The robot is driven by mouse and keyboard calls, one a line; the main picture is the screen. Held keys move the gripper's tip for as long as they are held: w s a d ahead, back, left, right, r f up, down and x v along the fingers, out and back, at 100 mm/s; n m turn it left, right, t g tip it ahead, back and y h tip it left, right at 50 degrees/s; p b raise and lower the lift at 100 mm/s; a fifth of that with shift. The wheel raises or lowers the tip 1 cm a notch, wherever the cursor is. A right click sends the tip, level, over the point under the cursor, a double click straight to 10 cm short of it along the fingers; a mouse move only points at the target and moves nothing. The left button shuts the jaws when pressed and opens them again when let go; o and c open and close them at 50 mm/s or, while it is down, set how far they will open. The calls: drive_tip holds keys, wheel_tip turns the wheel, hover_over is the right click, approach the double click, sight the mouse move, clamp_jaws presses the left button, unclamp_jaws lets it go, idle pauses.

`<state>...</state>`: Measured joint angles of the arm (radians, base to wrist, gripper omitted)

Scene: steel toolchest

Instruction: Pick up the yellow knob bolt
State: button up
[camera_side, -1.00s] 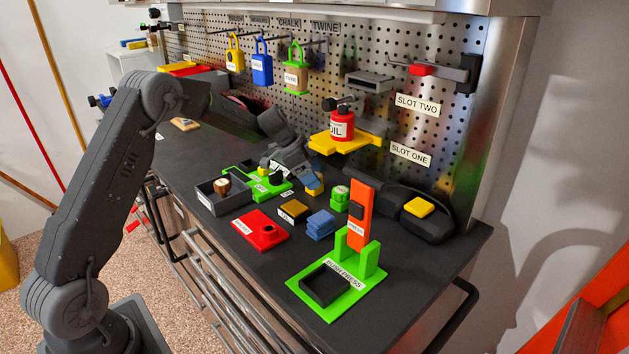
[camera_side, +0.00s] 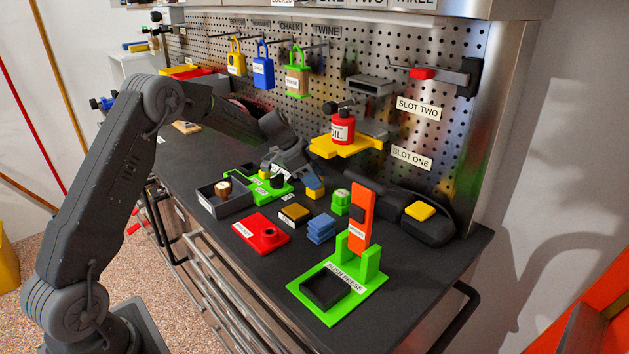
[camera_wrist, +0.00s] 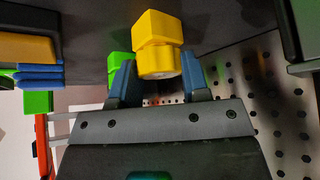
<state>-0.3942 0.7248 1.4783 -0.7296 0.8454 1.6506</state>
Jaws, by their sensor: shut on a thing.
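The yellow knob bolt (camera_wrist: 158,28) has a blocky yellow head and a rounder collar, and shows between the blue fingers of my gripper (camera_wrist: 157,76) in the wrist view. My gripper is shut on it. In the side view my gripper (camera_side: 314,192) is low over the back of the bench, and a small yellow part of the bolt (camera_side: 313,181) shows at its fingertips. Whether the bolt touches the bench, I cannot tell.
A green block (camera_side: 341,203) stands just right of my gripper, with the orange upright of the green press (camera_side: 352,300) in front. A green fixture (camera_side: 267,193) is at left. A yellow shelf with a red oil can (camera_side: 342,130) hangs above right. Blue blocks (camera_side: 321,228) lie in front.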

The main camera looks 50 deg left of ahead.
drive_tip(key=shift+r, duration=1.55)
drive_tip(key=shift+s+a+f, duration=0.1)
drive_tip(key=shift+f, duration=0.1)
drive_tip(key=shift+s+a+f+t+h, duration=0.1)
drive_tip(key=shift+s+a+t+h, duration=0.15)
drive_tip(key=shift+t+h, duration=0.35)
drive_tip(key=shift+s+a+t+h, duration=0.25)
drive_tip(key=shift+t+h, duration=0.35)
wheel_tip(320, 180, up, 6)
drive_tip(key=s+a, duration=0.1)
drive_tip(key=s+a+r+g+y, duration=0.1)
drive_tip(key=s+a+g+y, duration=0.1)
drive_tip(key=s+a, duration=1.3)
drive_tip(key=shift+r, duration=0.4)
